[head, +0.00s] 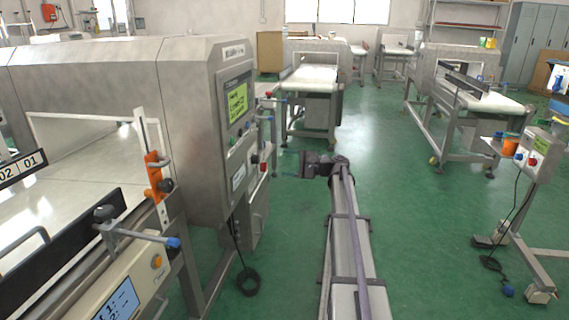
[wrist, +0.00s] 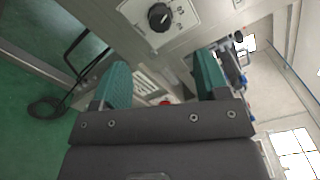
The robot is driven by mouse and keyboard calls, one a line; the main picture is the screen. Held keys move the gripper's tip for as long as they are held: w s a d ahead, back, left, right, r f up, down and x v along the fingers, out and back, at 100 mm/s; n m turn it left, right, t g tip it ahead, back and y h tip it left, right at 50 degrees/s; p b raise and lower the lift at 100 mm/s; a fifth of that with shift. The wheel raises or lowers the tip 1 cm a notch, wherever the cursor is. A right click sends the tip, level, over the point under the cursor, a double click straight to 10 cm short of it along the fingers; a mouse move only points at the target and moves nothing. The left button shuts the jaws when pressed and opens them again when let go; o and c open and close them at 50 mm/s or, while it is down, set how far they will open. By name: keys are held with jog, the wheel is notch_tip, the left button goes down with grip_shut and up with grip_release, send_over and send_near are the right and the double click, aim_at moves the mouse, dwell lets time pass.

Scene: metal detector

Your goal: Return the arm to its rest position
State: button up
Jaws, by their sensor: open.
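My gripper (head: 289,175) is at the end of my arm, above the green floor in the middle of the head view, and points left toward the metal detector (head: 190,110). In the wrist view my gripper (wrist: 161,68) shows two teal fingers spread apart with nothing between them. Beyond the fingers is a grey panel with a black rotary knob (wrist: 159,17). A red button (wrist: 165,102) shows low between the fingers, partly hidden by the gripper body. I see no contact between the fingers and the panel, though the exact gap is hard to judge.
The detector's control box has a green screen (head: 237,103). A black cable (head: 247,281) hangs below it to the floor. A conveyor (head: 311,78) stands behind. On the right are another conveyor (head: 480,97) and a control stand (head: 533,155). The green floor (head: 420,240) right of my arm is clear.

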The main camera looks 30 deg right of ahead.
jog(key=s+a+f+n+g+h, duration=0.7)
jog(key=s+a+f+g, duration=0.2)
jog(key=s+a+f, duration=0.65)
jog(key=s+a+f+n+g+h, duration=0.25)
jog(key=s+a+n+h, duration=0.4)
jog(key=s+a, duration=1.05)
notch_tip(320, 180, up, 38)
jog(key=p, duration=3.7)
jog(key=shift+w+d+r, duration=0.15)
jog(key=shift+w+d, duration=0.05)
jog(key=shift+w, duration=0.15)
